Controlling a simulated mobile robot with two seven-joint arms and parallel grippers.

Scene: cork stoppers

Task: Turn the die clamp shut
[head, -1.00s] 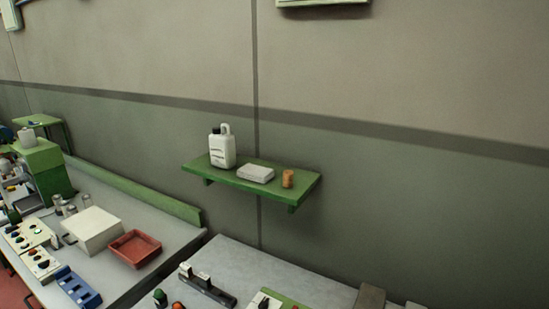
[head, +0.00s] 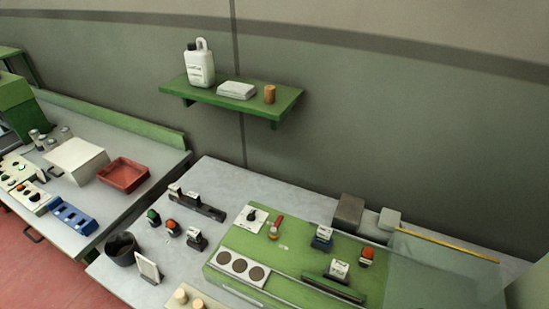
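A green machine panel (head: 303,258) lies on the grey bench at the lower right in the head view. On it is a white plate with a dark turn knob (head: 252,214). Beside that stands a small red-handled lever (head: 276,226). I cannot tell which of these is the die clamp, as no label is readable. Neither of my grippers is in view.
A clear panel (head: 440,270) stands at the right of the green panel. A black cup (head: 121,246) and buttons stand at the bench's left. A green wall shelf (head: 230,98) holds a bottle (head: 199,68). A red tray (head: 124,174) sits on the left bench.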

